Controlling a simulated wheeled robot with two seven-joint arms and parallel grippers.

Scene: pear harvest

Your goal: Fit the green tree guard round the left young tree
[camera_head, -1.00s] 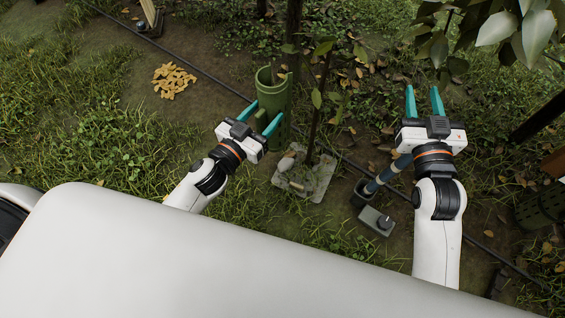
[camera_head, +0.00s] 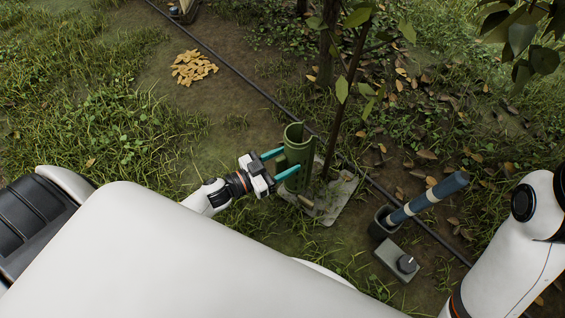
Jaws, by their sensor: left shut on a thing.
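The green tree guard (camera_head: 297,140) is an upright, open-topped tube just left of the young tree's thin trunk (camera_head: 340,102). It is beside the trunk, not around it; whether they touch low down I cannot tell. The trunk rises from a pale square mat (camera_head: 343,196), and the guard's lower end is at the mat's left edge. My left gripper (camera_head: 290,159) is shut on the guard from the left, its teal fingers on either side of the tube. My right gripper is out of view; only part of that arm shows at the right edge.
A blue-handled tool (camera_head: 430,196) leans in a dark holder (camera_head: 381,224) beside a grey box with a knob (camera_head: 396,260). A black hose (camera_head: 225,68) runs diagonally behind the guard. A thicker trunk (camera_head: 326,50) stands behind.

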